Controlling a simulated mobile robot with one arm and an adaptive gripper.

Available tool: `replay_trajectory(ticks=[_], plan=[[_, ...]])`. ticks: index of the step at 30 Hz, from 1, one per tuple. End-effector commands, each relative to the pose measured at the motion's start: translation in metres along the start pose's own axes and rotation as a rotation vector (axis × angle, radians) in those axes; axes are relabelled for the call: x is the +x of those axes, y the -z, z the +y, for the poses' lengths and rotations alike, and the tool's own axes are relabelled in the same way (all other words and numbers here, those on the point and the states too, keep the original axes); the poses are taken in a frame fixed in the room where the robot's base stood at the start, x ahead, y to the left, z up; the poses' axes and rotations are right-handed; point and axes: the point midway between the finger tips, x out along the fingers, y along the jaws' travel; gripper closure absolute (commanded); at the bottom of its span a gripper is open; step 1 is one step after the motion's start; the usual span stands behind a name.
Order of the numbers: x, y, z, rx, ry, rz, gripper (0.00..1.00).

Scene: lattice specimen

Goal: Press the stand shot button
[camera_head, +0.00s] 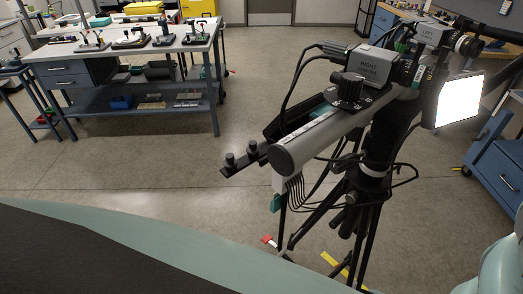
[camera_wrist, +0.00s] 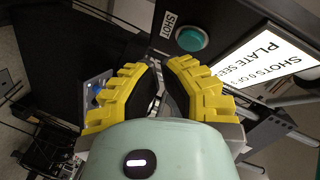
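In the wrist view, a round teal-green button (camera_wrist: 191,39) sits in a dark housing beside a small label reading SHOT (camera_wrist: 168,24). My gripper (camera_wrist: 162,64) has yellow, ridged fingers with dark inner sides. Its fingertips lie close together in the picture, below and left of the button, and do not cover it. Whether they meet is unclear, and I see nothing held. In the head view, the camera stand (camera_head: 376,150) carries boxes marked RIGHT (camera_head: 369,69) and LEFT (camera_head: 428,36). The button and gripper cannot be made out there.
A bright screen (camera_wrist: 278,62), with text about shots and a plate, is right of the button; a lit panel (camera_head: 459,101) shows in the head view. Cables and tripod legs hang below the stand. A workbench (camera_head: 150,48) stands back left; a blue cabinet (camera_head: 497,165) is right. Open floor lies between.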

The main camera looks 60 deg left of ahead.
Motion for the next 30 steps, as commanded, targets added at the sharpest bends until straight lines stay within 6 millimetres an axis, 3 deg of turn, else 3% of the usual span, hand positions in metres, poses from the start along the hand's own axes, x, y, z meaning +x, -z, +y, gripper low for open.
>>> replay_trajectory(ticks=[30], plan=[[0.0099, -0.0064, -0.0056, -0.001, 0.002, -0.004, 1.00]])
